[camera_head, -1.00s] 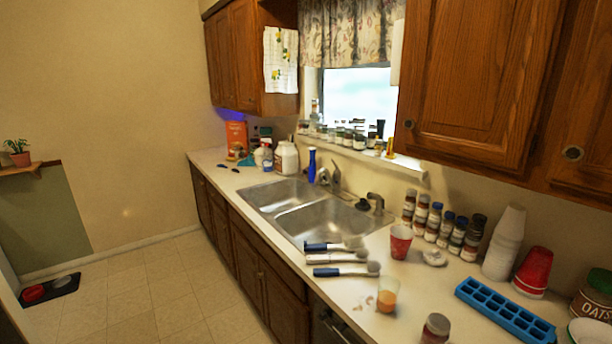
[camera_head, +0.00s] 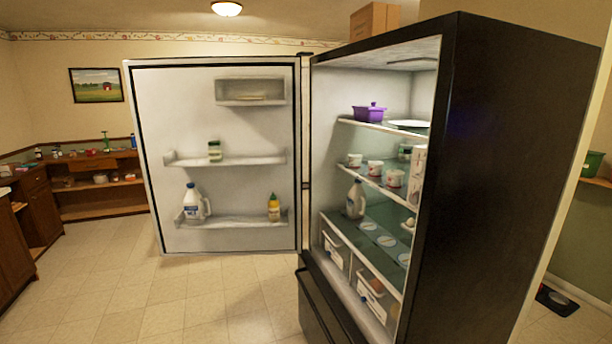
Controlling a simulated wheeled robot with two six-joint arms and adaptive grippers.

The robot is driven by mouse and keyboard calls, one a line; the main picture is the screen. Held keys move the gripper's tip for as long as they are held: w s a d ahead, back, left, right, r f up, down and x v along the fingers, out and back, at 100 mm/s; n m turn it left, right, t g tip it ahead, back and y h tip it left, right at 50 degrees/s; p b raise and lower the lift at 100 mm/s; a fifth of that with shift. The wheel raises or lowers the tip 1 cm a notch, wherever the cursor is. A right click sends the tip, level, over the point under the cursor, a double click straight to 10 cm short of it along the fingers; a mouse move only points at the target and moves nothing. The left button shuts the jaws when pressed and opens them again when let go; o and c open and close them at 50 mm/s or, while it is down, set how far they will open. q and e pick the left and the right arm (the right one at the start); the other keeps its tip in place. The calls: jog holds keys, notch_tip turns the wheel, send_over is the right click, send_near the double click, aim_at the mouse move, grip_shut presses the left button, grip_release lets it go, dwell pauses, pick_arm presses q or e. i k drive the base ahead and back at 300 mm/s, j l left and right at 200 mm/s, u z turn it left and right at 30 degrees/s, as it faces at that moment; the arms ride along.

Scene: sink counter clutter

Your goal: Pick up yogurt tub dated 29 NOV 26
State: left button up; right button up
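Three small white tubs with reddish marks stand on the middle shelf of the open fridge: a left tub (camera_head: 354,160), a middle tub (camera_head: 375,168) and a right tub (camera_head: 394,178). They look like yogurt tubs, but their dates are too small to read, so I cannot tell which is dated 29 NOV 26. Neither of my grippers is in view.
The black fridge (camera_head: 500,160) stands at the right, its door (camera_head: 230,120) swung wide open to the left. Tiled floor (camera_head: 130,290) lies clear in front.

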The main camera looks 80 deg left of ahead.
aim_at(395, 177)
jog(key=u, duration=2.05)
jog(key=i+j, duration=0.2)
jog(key=j, duration=0.15)
jog(key=i+j+z, duration=0.15)
jog(key=j, duration=0.2)
jog(key=i+j, duration=0.25)
jog(key=i+j+z, duration=0.1)
jog(key=j, duration=0.35)
jog(key=i+j, duration=0.25)
jog(key=j, duration=0.15)
jog(key=i+j+z, duration=0.15)
jog(key=j, duration=0.25)
jog(key=i+j, duration=0.15)
jog(key=j, duration=0.25)
jog(key=i+j+z, duration=0.1)
jog(key=j, duration=0.3)
